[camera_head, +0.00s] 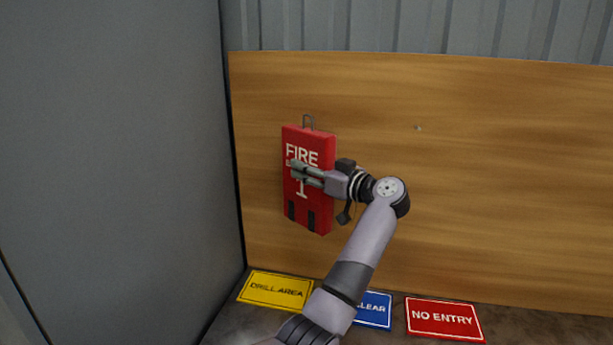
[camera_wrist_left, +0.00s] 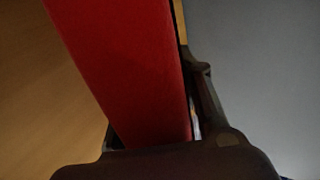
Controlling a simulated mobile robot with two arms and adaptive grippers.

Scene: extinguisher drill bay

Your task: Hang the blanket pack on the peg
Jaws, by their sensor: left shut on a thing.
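The blanket pack (camera_head: 318,213) is a flat red pack with white lettering and a wire loop at its top. It is upright, slightly turned, in front of the wooden board. My left gripper (camera_head: 293,169) is shut on it, reaching in from its right side across the lettering. In the left wrist view the red pack (camera_wrist_left: 125,65) fills the space between the fingers. A small pale stub (camera_head: 418,128) on the board, right of the pack and about level with its top, looks like the peg. The wire loop is apart from it. My right gripper is not in view.
The wooden board (camera_head: 500,200) stands behind the pack. A grey wall or panel (camera_head: 110,150) closes the left side. Yellow (camera_head: 277,290), blue (camera_head: 373,309) and red (camera_head: 444,319) signs lie below the board. The board right of my arm is clear.

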